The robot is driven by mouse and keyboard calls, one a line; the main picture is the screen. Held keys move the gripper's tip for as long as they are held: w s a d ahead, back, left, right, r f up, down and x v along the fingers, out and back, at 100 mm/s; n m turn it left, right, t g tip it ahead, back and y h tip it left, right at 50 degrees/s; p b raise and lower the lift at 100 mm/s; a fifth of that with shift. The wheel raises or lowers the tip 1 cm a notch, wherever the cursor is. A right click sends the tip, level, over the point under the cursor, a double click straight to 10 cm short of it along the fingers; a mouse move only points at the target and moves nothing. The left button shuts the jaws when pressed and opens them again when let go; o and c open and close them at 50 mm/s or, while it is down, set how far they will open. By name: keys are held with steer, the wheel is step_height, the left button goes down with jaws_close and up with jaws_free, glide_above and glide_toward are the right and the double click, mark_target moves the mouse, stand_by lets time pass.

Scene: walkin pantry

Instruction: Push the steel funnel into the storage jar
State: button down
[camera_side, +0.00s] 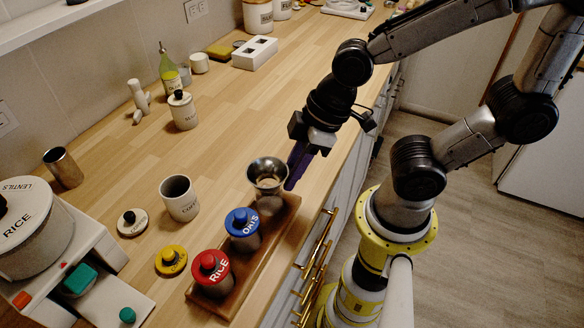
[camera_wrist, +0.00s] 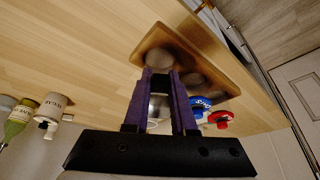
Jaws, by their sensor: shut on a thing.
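The steel funnel (camera_side: 267,172) is a shiny wide bowl, mouth up, at the far end of a wooden tray. A greyish jar body (camera_side: 270,202) shows just below it; how deep the funnel sits in it is hard to tell. My gripper (camera_side: 294,178), with purple fingers, reaches down to the funnel's right rim and is shut on it. In the wrist view, the purple fingers (camera_wrist: 160,90) stand slightly apart with a greyish metal surface (camera_wrist: 159,104) between them; most of the funnel and jar is hidden there.
The wooden tray (camera_side: 254,272) also holds a blue-lidded oats jar (camera_side: 243,229) and a red-lidded rice jar (camera_side: 212,271). Left are an open coffee jar (camera_side: 180,199), its lid (camera_side: 132,222) and a yellow lid (camera_side: 171,260). Brass handles (camera_side: 315,265) line the front.

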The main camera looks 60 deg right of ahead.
steer(key=shift+f, duration=0.3)
steer(key=shift+c, duration=0.9)
jaws_free()
steer(key=shift+r, duration=3.5)
steer(key=shift+w+d+r, duration=0.1)
steer(key=shift+d, duration=0.1)
steer(key=s+d+r+m+t+h, duration=0.2)
steer(key=s+d+m, duration=0.1)
steer(key=d+m, duration=0.3)
steer(key=d, duration=0.2)
steer(key=shift+s+d+m, duration=0.35)
steer(key=shift+s+m, duration=0.05)
